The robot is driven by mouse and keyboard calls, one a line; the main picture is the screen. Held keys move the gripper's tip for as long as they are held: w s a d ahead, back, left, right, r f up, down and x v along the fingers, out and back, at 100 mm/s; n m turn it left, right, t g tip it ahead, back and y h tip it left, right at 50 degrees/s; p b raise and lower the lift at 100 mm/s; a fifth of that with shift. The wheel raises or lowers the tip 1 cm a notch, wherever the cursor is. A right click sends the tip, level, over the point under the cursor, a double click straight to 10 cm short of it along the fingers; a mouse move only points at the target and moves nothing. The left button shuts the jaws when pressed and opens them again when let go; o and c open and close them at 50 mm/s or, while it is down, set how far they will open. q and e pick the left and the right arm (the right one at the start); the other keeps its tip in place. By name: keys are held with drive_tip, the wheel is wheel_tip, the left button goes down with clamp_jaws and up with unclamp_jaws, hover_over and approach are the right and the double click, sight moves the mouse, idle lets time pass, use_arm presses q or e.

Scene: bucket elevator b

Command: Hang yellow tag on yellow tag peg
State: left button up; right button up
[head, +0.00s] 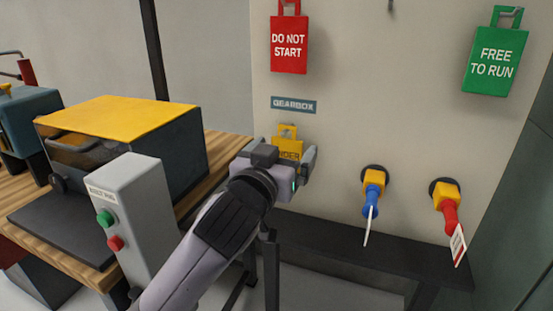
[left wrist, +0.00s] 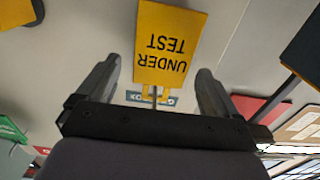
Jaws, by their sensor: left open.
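The yellow tag (head: 287,145), lettered UNDER TEST, is at the wall panel just below the blue GEARBOX label. Its handle loop is at the top. The left wrist view shows the tag (left wrist: 170,45) upside down, with a thin metal peg (left wrist: 154,94) at its handle end. Whether the loop is around this peg is hard to tell. My left gripper (head: 290,165) is open in front of the tag and hides its lower part. In the left wrist view its fingers are apart on either side of the tag, not touching it. My right gripper is not in view.
A red DO NOT START tag (head: 289,42) and a green FREE TO RUN tag (head: 495,60) hang on the panel. A grey button box (head: 133,220) and a yellow-topped machine (head: 120,118) stand at left.

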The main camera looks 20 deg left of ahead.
use_arm(q)
drive_tip(key=shift+w, duration=0.25)
drive_tip(key=c, duration=1.1)
drive_tip(key=shift+c, duration=0.2)
drive_tip(key=shift+r+p, duration=0.5)
drive_tip(key=shift+p, duration=0.15)
drive_tip(key=shift+s, duration=0.1)
drive_tip(key=s+p, duration=0.1)
drive_tip(key=s, duration=0.6)
idle(0.4)
drive_tip(key=shift+w+a, duration=0.1)
drive_tip(key=shift+a, duration=0.05)
idle(0.4)
